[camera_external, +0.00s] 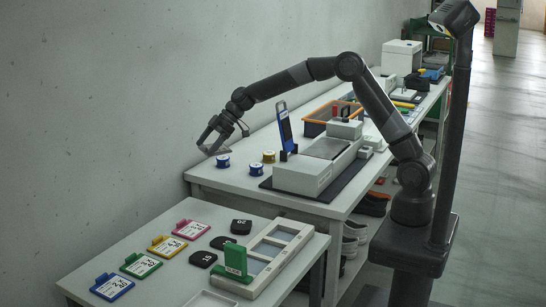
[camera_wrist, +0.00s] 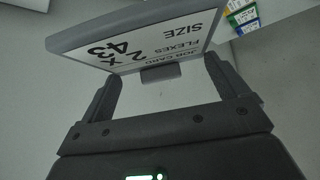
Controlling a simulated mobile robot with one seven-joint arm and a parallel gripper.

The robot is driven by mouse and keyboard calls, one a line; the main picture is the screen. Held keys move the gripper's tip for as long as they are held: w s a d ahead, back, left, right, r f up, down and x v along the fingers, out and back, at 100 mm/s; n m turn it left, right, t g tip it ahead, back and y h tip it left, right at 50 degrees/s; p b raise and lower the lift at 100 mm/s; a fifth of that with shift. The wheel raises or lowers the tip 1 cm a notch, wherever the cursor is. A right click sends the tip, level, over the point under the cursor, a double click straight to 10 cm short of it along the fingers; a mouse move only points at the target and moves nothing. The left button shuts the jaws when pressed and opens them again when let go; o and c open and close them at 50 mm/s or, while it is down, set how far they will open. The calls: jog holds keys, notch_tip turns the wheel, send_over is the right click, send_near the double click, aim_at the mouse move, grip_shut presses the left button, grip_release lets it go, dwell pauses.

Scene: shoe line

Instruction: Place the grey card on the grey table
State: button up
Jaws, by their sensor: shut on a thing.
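My gripper (camera_external: 216,132) is shut on the grey card (camera_external: 212,150) and holds it in the air, near the wall and around the left end of the long pale grey bench (camera_external: 230,187). In the wrist view, the grey card (camera_wrist: 75,37) spans the space beyond my gripper (camera_wrist: 160,82). Its white face shows upside-down print with "JOB CARD", "FLEXES" and "43". A lower pale grey table (camera_external: 140,235) stands in front at the lower left.
Pink (camera_external: 191,229), yellow (camera_external: 167,245), green (camera_external: 141,265) and blue (camera_external: 112,286) cards lie on the lower table, beside black tags (camera_external: 241,227) and a slotted rack (camera_external: 272,256) with a green block. Spools (camera_external: 256,169) and a grey machine (camera_external: 305,176) are on the bench.

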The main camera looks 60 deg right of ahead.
jog(key=n+g, duration=0.2)
send_over(198, 220)
jog(key=s+d, duration=0.1)
jog(key=d, duration=0.2)
jog(key=shift+t+y, duration=0.3)
jog(key=shift+s+f, duration=0.15)
jog(key=shift+f, duration=10.15)
jog(key=shift+f, duration=0.2)
jog(key=o, duration=0.8)
jog(key=shift+r, duration=0.1)
